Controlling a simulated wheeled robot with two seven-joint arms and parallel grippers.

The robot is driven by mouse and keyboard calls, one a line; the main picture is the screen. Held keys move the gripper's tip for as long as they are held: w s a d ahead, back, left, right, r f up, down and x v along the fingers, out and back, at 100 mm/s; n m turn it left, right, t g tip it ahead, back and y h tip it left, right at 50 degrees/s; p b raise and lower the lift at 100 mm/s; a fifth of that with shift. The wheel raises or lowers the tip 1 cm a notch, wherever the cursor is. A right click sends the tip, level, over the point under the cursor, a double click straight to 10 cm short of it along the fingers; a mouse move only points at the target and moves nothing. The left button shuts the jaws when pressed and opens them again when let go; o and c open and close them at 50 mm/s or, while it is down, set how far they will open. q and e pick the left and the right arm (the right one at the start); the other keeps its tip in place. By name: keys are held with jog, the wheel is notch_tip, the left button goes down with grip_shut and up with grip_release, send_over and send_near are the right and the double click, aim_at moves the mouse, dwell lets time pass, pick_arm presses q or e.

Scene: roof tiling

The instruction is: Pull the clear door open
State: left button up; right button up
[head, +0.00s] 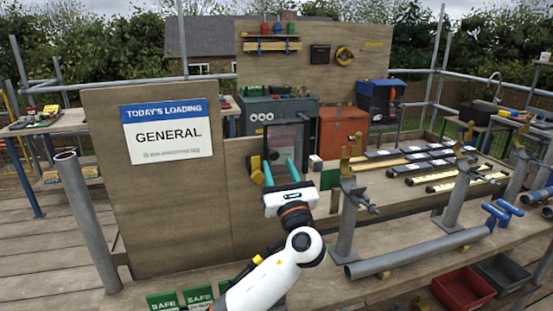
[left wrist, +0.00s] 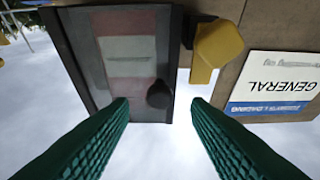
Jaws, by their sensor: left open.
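The clear door (left wrist: 125,55) is a see-through pane in a dark frame. It shows upside down in the left wrist view, with a dark round knob (left wrist: 159,95) near one edge. In the head view the door (head: 300,134) stands behind my left gripper, beside the wooden board. My left gripper (head: 280,164) is open, with its two teal fingers reaching toward the door. In the left wrist view the knob appears between the fingertips, and neither finger visibly touches it. I cannot tell how far off it is. The door looks closed, though its far edge is partly hidden.
A yellow block-like piece (left wrist: 215,45) sticks out from the board close beside the door; it also shows in the head view (head: 257,170). A "GENERAL" sign (head: 167,132) hangs on the board.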

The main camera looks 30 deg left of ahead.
aim_at(284, 151)
pick_arm(q)
jog(key=shift+x, duration=1.35)
jog(key=shift+c, duration=0.5)
grip_shut()
